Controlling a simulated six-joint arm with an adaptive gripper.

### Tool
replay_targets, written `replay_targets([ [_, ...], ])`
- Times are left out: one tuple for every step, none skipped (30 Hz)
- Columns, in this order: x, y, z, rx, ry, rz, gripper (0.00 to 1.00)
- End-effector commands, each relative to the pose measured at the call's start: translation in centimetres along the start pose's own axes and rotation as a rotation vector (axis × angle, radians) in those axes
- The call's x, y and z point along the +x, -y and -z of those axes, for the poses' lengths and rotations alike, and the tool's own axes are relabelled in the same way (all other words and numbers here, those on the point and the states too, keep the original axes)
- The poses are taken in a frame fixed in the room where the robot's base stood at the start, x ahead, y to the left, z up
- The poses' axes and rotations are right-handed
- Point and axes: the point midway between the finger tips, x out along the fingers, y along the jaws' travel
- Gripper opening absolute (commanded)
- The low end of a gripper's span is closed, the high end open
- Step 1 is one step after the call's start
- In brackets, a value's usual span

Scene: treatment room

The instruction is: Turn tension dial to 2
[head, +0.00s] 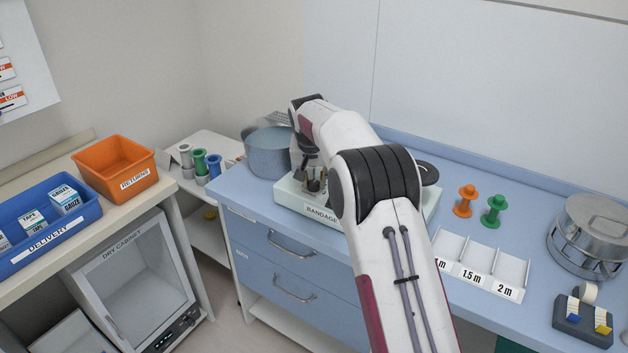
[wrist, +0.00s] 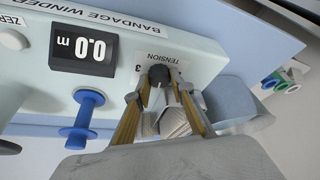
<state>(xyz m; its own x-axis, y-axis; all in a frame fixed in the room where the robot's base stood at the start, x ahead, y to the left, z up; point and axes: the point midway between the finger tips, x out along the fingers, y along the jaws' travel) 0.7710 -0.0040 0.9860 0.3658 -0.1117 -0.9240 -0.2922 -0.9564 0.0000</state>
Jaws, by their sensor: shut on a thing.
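The bandage winder (head: 321,213) is a pale machine on the blue cabinet top, largely hidden behind my arm in the head view. In the wrist view its front panel (wrist: 185,38) appears upside down, with a TENSION label. Below that label is the small dark tension dial (wrist: 158,76). A 3 is readable beside the dial; its other marks are hidden, and I cannot tell where its pointer stands. My gripper (wrist: 159,95) is at the dial with a finger on each side, shut on it.
On the winder are a 0.0 m display (wrist: 84,49) and a blue spool (wrist: 84,115). A grey-blue pot (head: 268,153) stands left of it. Right are orange (head: 466,200) and green spools (head: 493,211), a length-marked tray (head: 481,267) and a steel drum (head: 592,235).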

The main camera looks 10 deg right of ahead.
Motion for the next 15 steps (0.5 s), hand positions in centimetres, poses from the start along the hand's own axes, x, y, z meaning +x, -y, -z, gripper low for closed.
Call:
replay_targets([
  [0.14, 0.08, -0.19, 0.015, 0.005, -0.008, 0.01],
  [0.14, 0.10, -0.20, 0.027, 0.005, -0.012, 0.01],
  [0.15, 0.10, -0.19, 0.040, 0.005, -0.018, 0.01],
  [0.14, 0.09, -0.19, 0.051, 0.004, -0.022, 0.01],
  [0.13, 0.08, -0.18, 0.059, 0.004, -0.026, 0.01],
  [0.12, 0.07, -0.18, 0.070, 0.004, -0.031, 0.01],
  [0.11, 0.07, -0.17, 0.076, 0.004, -0.033, 0.01],
  [0.11, 0.07, -0.17, 0.081, 0.004, -0.035, 0.01],
  [0.10, 0.06, -0.17, 0.086, 0.004, -0.037, 0.01],
  [0.10, 0.06, -0.17, 0.088, 0.004, -0.037, 0.01],
  [0.10, 0.06, -0.17, 0.090, 0.004, -0.038, 0.01],
  [0.10, 0.05, -0.17, 0.091, 0.004, -0.038, 0.01],
  [0.10, 0.05, -0.18, 0.091, 0.004, -0.038, 0.01],
  [0.10, 0.05, -0.18, 0.090, 0.004, -0.038, 0.01],
  [0.11, 0.05, -0.18, 0.090, 0.004, -0.038, 0.01],
])
